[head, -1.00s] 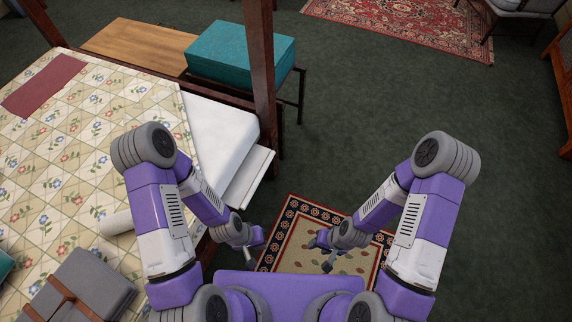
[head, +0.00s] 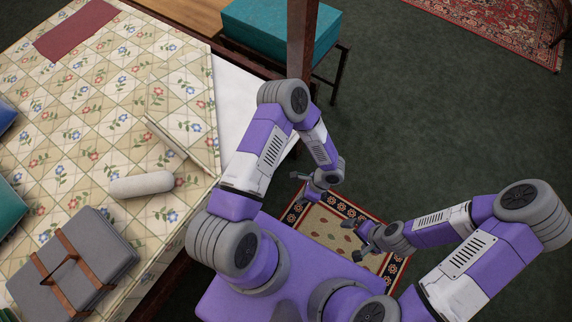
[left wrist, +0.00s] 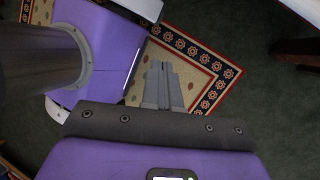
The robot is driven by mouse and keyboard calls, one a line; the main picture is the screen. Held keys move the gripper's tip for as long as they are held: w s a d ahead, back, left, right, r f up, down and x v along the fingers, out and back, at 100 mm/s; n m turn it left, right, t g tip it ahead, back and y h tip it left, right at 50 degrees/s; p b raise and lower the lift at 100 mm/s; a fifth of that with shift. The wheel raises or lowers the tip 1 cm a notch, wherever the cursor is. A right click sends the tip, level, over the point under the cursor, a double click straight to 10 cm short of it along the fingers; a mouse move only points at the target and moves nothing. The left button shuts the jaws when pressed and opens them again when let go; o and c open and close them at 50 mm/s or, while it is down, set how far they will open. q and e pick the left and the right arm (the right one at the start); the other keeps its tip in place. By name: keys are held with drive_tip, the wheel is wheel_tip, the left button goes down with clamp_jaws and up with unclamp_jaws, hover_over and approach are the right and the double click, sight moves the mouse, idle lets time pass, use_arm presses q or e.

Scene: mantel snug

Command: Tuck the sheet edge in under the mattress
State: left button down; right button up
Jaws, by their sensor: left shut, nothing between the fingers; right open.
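The bed with a flowered quilt (head: 95,110) fills the left of the head view. A white sheet (head: 232,97) shows at its far right corner, beside the post; my left arm hides much of its side edge. In the left wrist view, a pale edge (left wrist: 303,8) shows at the top right; I cannot tell whether it is sheet. My left gripper (head: 303,187) is off the bed's right side, above the small rug, shut and empty; it also shows in the left wrist view (left wrist: 162,86). My right gripper (head: 360,242) is open and empty, apart from the bed.
A dark wooden bedpost (head: 300,45) rises at the bed's corner. A teal box (head: 270,30) stands behind it. A white-grey bolster (head: 141,185) and a grey strapped bag (head: 85,262) lie on the quilt.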

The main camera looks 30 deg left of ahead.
use_arm(q)
drive_tip(key=w+a+m+t+y, duration=0.3)
drive_tip(key=w+t+y, duration=0.1)
drive_tip(key=w, duration=0.6)
drive_tip(key=w+a+f+b, duration=0.1)
drive_tip(key=a+f+b, duration=0.3)
drive_tip(key=a+f, duration=0.4)
drive_tip(key=a, duration=0.2)
drive_tip(key=shift+w+a+t, duration=0.25)
drive_tip(key=shift+a+t, duration=0.05)
drive_tip(key=shift+r, duration=0.1)
